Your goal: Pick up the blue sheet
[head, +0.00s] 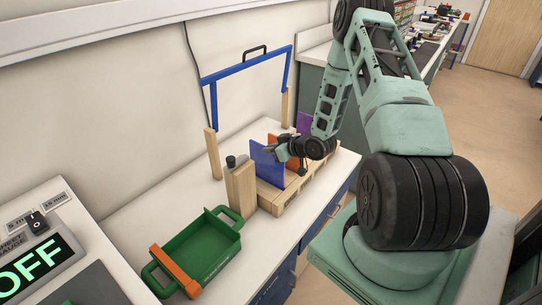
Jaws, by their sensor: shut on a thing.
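The blue sheet (266,167) stands upright in the wooden rack (277,205) on the white bench. My gripper (281,152) is at the sheet's upper right edge and is shut on it. The fingertips are small in the view, and the exact grip is partly hidden by the sheet and the gripper body. I cannot tell whether the sheet's lower edge still touches the rack.
An orange sheet (272,141) and a purple sheet (304,122) stand behind in the rack. A wooden block (241,190) is left of the rack. A green tray (206,254) with an orange bar (175,270) sits in front. A blue frame (247,67) rises behind.

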